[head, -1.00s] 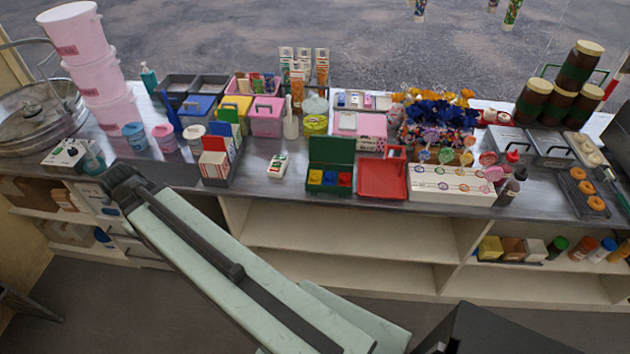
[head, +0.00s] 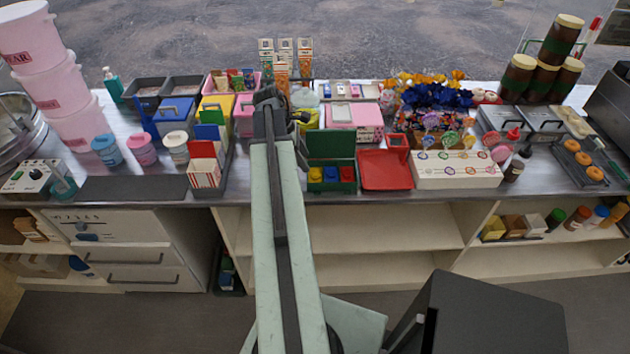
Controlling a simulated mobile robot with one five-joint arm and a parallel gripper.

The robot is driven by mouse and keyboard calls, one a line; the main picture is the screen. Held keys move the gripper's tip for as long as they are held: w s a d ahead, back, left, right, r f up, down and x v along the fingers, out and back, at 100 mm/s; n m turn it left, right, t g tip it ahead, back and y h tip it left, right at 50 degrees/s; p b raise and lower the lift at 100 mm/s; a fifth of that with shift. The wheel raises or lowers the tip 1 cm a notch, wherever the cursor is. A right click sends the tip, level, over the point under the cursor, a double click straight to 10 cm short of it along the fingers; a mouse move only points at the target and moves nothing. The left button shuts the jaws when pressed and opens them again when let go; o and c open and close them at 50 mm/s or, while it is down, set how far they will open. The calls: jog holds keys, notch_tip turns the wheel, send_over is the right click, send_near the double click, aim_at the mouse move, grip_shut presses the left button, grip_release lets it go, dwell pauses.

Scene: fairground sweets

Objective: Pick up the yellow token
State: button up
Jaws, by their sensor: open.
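The yellow token (head: 315,175) lies in the left compartment of a small green box (head: 332,187) on the counter, its green lid standing open behind. A blue token (head: 331,174) and a red token (head: 347,173) lie in the compartments to its right. My gripper (head: 282,106) is at the far end of my arm, up and to the left of the green box in the picture. It is open and apart from the yellow token. Its fingertips are small and hard to make out.
An open red tray (head: 385,172) sits right of the green box, and a white lollipop stand (head: 456,170) beyond it. Pink boxes (head: 355,120) stand behind. Open shelves lie below the counter edge.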

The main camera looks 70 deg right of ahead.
aim_at(316, 175)
jog(key=shift+b+x, duration=0.4)
jog(key=shift+x, duration=0.6)
jog(key=shift+s, duration=0.2)
jog(key=b+x, duration=0.4)
jog(key=x, duration=0.1)
jog(key=shift+s+a+b, duration=0.1)
jog(key=shift+s+b, duration=0.05)
jog(key=shift+b, duration=0.2)
jog(key=shift+r, duration=0.15)
grip_shut()
